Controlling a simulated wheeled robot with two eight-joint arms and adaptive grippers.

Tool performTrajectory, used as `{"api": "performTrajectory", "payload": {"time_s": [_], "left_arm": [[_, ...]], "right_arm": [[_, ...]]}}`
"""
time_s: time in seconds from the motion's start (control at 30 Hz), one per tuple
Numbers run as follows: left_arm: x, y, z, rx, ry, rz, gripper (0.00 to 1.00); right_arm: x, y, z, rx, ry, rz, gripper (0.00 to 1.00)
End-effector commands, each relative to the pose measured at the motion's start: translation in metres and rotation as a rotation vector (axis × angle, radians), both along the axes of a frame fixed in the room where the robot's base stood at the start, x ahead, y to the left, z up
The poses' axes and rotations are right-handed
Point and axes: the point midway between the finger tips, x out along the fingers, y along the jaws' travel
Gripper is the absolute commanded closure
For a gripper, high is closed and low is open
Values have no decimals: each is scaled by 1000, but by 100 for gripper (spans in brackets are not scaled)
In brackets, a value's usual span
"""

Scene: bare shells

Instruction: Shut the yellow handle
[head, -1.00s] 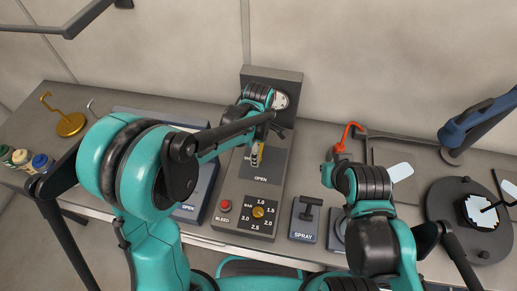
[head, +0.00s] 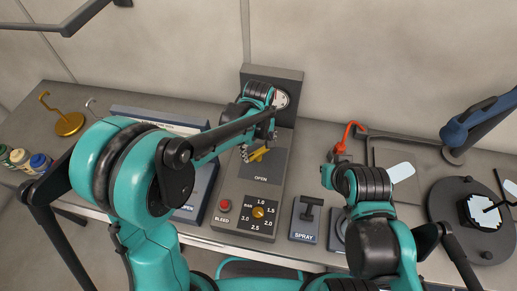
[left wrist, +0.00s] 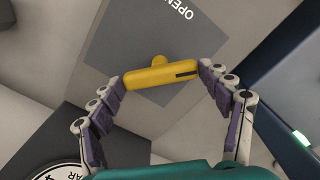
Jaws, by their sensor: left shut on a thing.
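The yellow handle (head: 259,155) is on the dark upper plate of the grey control panel (head: 262,190), above the word OPEN. In the head view it lies at a slant, its right end a little higher. My left gripper (head: 254,155) reaches down to it and is shut on it. In the left wrist view the yellow bar (left wrist: 160,76) lies between the two fingers of my left gripper (left wrist: 162,74), one at each end. A round yellow stub joins its side.
The panel also carries a red BLEED button (head: 225,205) and a yellow-centred dial (head: 258,213). A SPRAY switch block (head: 306,217) stands to its right. An orange-red hook (head: 348,135) and a dark round stand (head: 470,218) are further right. A grey block (head: 290,83) rises behind.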

Motion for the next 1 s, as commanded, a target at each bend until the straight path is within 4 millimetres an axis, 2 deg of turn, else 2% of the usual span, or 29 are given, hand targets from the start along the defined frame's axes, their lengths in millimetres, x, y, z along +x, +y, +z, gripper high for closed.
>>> {"api": "performTrajectory", "payload": {"time_s": [0.6,1.0], "left_arm": [[0,0,-1,0,0,-567,52],[0,0,0,0,1,-799,52]], "right_arm": [[0,0,-6,0,0,0,100],[0,0,-7,0,0,0,100]]}}
